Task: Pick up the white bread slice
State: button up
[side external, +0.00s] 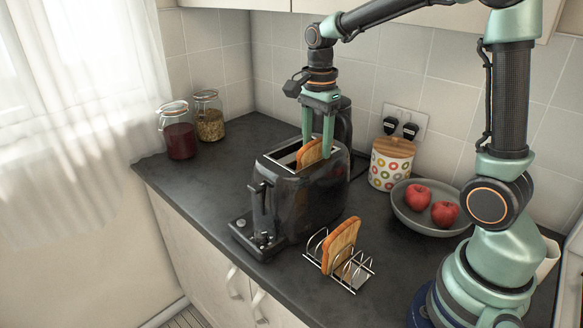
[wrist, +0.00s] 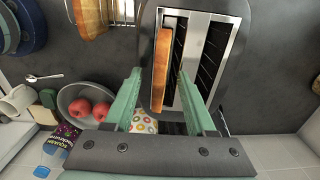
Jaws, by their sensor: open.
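A golden-brown bread slice (side external: 309,153) stands upright in one slot of the black toaster (side external: 318,196), its top sticking out. In the wrist view the slice (wrist: 162,62) shows edge-on in the left slot; the right slot looks empty. My gripper (side external: 317,146) is open and points down over the toaster. In the wrist view the gripper's fingers (wrist: 160,74) lie one to each side of the slice's line, with no clear contact. More toast (side external: 341,244) stands in a wire rack; it also shows in the wrist view (wrist: 90,17). No slice looks plainly white.
The wire rack (side external: 361,274) stands right of the toaster. A grey bowl (side external: 420,221) of red apples and a dotted canister (side external: 391,163) stand farther right. Two jars (side external: 178,131) are at the back left. A dark kettle stands close behind the toaster.

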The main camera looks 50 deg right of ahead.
grip_shut()
jog(key=shift+s, duration=0.1)
dwell(1.2)
